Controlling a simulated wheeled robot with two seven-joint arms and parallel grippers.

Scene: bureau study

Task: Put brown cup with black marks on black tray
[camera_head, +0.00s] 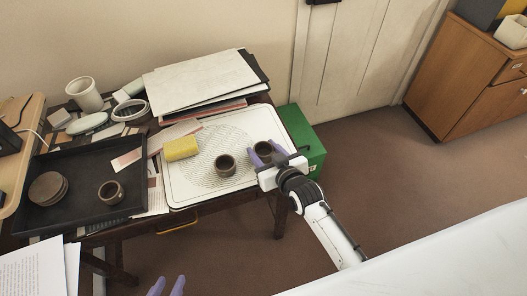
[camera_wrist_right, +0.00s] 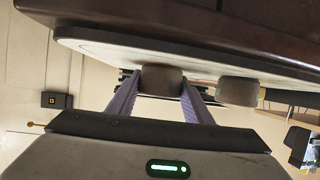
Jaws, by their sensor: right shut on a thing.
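My right gripper (camera_head: 267,158) is shut on a small brown cup (camera_head: 263,147) at the right side of the white tray. In the right wrist view the held cup (camera_wrist_right: 162,79) sits between the two purple fingers, against the tray or very close to it. A second brown cup (camera_head: 225,166) stands on the white tray to its left. A third brown cup (camera_head: 110,192) stands in the black tray (camera_head: 83,160) at the left. Black marks are too small to tell on any cup. My left gripper (camera_head: 167,288) shows only its two purple fingertips, apart and empty, at the bottom edge.
The white tray (camera_head: 185,196) also holds a yellow sponge (camera_head: 181,148). Brown round plates (camera_head: 48,188) are stacked in the black tray, and flat sample cards overlap its right edge. White boards (camera_head: 200,80) lie behind. A green box (camera_head: 305,140) stands right of the table.

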